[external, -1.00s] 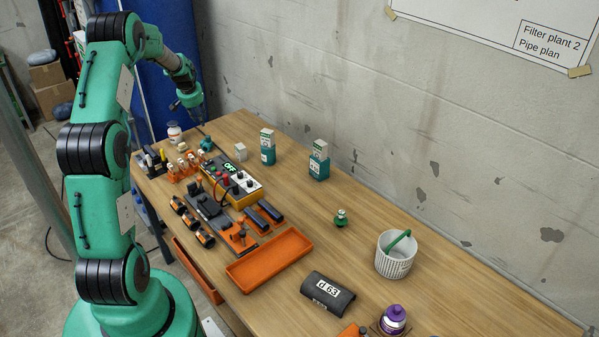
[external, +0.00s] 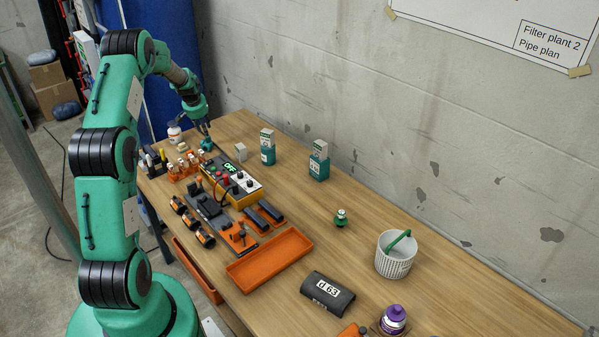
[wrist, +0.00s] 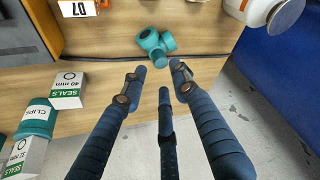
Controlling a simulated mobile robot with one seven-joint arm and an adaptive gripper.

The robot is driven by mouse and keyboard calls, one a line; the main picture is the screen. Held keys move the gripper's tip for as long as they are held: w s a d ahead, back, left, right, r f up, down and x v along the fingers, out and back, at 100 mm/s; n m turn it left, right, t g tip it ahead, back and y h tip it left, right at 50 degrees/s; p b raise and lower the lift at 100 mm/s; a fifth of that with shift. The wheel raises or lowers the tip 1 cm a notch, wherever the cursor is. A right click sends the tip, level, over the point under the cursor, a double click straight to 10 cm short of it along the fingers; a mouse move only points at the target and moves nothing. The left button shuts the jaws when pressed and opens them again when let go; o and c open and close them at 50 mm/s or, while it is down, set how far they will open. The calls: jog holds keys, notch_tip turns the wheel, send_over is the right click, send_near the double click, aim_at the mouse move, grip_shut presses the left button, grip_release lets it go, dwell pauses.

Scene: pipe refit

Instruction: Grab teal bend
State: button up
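The teal bend (wrist: 156,42) lies on the wooden table top near its far end; in the wrist view it sits just beyond my fingertips. In the external view the teal bend (external: 206,144) is small and lies directly beneath my gripper (external: 204,126). In the wrist view my gripper (wrist: 160,80) is open, with its dark blue fingers spread and nothing between them. The fingertips point at the bend and appear short of it. I cannot tell the exact height of the fingers above the table.
Seal boxes (external: 319,163) stand near the wall.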

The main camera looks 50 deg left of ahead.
aim_at(206, 143)
jog(key=shift+w+a+f, duration=0.15)
jog(key=shift+f, duration=0.3)
jog(key=shift+b+x, duration=1)
jog(key=shift+x, duration=1.55)
grip_shut()
